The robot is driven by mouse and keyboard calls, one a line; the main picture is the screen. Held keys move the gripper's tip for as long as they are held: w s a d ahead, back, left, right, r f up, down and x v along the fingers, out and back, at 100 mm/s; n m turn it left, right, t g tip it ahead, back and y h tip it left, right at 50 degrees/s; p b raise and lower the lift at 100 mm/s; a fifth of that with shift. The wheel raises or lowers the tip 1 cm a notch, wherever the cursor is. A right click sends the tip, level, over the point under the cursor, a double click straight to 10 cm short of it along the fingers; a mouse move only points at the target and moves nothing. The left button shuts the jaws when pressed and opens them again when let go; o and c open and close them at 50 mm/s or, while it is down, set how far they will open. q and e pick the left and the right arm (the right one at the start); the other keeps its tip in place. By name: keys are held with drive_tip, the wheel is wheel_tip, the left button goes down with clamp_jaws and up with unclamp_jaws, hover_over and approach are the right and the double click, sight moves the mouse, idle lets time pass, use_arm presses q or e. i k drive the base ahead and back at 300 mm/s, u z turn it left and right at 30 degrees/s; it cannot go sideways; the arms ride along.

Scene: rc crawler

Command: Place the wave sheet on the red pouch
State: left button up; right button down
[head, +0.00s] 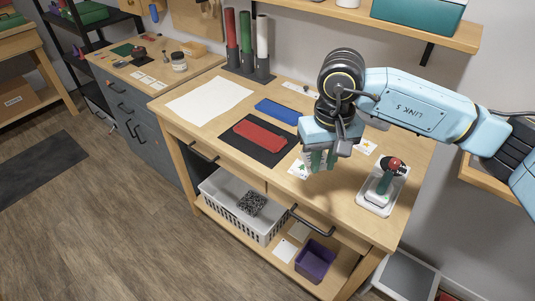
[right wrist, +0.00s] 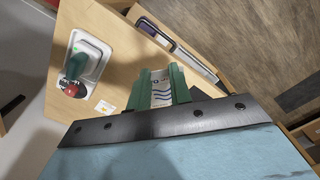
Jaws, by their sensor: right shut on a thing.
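The red pouch (head: 259,134) lies flat on a black mat (head: 232,143) in the middle of the workbench. My right gripper (head: 318,160) is above the bench, to the right of the red pouch and apart from it, fingers pointing down. In the right wrist view, the wave sheet (right wrist: 161,92), white with blue wavy lines, sits between the green fingers of that gripper (right wrist: 160,88). The gripper is shut on it. In the head view I cannot clearly make out the sheet. My left gripper is not in view.
A blue pouch (head: 277,111) lies behind the red one, and a large white sheet (head: 209,100) lies at left. Small cards (head: 367,146) lie nearby. A white basket (head: 228,213) and purple bin (head: 315,262) are on the lower shelf.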

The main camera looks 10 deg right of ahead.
sight(259, 132)
drive_tip(key=z, duration=0.05)
drive_tip(key=k, duration=0.6)
drive_tip(key=u, duration=1.15)
drive_tip(key=i, duration=1.25)
drive_tip(key=z, duration=0.65)
drive_tip(key=i, duration=0.9)
drive_tip(key=z, duration=1.05)
